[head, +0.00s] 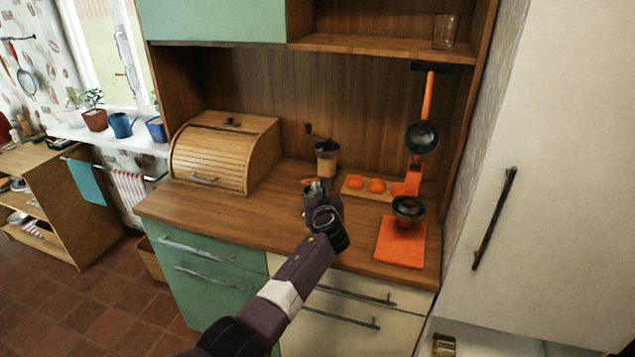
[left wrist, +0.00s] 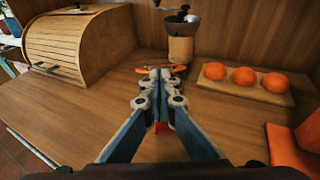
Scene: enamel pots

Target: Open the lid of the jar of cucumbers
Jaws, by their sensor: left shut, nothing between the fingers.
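No jar of cucumbers can be made out in either view. My left gripper (head: 318,187) reaches over the wooden counter between the bread box and the orange juicer. In the left wrist view its fingers (left wrist: 160,76) are together at the tips with nothing held. A thin orange rim (left wrist: 172,68) shows right at the fingertips, in front of the coffee grinder. The fingers hide most of it, so I cannot tell what it belongs to or whether they touch it. My right gripper is not in view.
A roll-top bread box (head: 222,152) stands left on the counter (head: 225,212). A coffee grinder (head: 326,158) stands behind the gripper. A board (left wrist: 250,92) with three oranges (left wrist: 243,76) and an orange juicer (head: 411,180) are right. The counter's front left is clear.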

